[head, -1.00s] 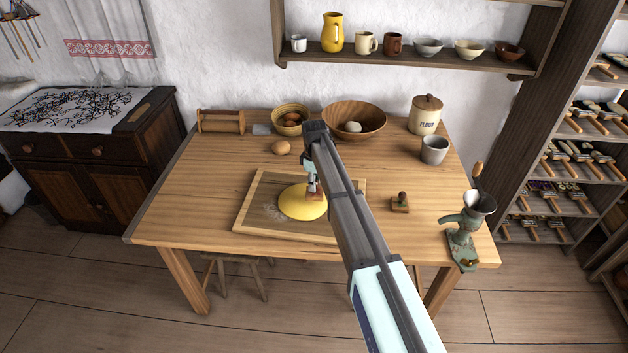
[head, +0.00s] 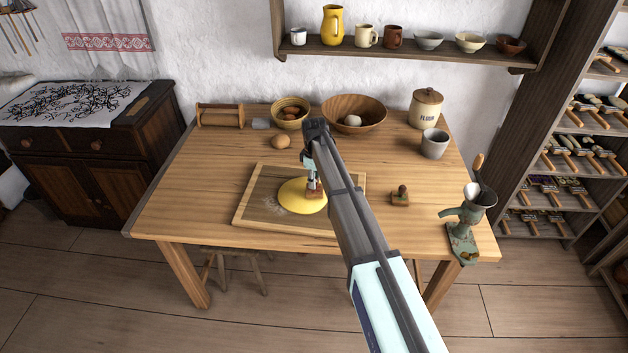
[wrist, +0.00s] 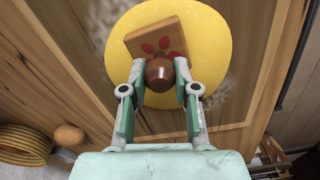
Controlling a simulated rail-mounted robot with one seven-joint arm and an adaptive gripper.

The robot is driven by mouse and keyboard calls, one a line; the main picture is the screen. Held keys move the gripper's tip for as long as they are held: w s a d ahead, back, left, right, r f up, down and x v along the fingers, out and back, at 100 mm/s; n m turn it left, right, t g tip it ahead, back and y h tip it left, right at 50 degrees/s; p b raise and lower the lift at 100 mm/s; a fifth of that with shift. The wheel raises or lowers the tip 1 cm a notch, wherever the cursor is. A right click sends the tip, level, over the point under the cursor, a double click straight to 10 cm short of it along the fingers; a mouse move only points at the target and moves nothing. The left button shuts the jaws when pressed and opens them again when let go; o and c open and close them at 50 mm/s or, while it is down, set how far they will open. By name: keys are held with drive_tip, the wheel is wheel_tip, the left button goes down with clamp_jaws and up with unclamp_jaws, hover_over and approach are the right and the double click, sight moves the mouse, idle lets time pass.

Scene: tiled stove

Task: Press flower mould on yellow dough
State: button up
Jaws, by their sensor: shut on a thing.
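The yellow dough (head: 298,197) is a flat round disc on the wooden board (head: 262,176). My gripper (head: 313,184) is over the right part of the dough. In the wrist view my gripper (wrist: 159,80) is shut on the brown knob of the flower mould (wrist: 160,36), a square wooden block with red petal marks on top. The mould lies over the yellow dough (wrist: 207,48), inside its outline. Its underside is hidden, so I cannot tell whether it touches the dough. A second small wooden stamp (head: 400,198) with a dark knob stands right of the board.
A grinder (head: 464,232) is at the table's right front corner. A grey cup (head: 434,144), a flour jar (head: 426,110), a large wooden bowl (head: 353,113), a basket (head: 290,116) and an egg-like brown thing (head: 281,142) stand toward the back.

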drive_tip(key=shift+s+f, duration=0.1)
drive_tip(key=shift+f, duration=0.55)
idle(0.9)
drive_tip(key=shift+r, duration=0.1)
drive_tip(key=shift+r+p, duration=1.25)
drive_tip(key=shift+r, duration=2.2)
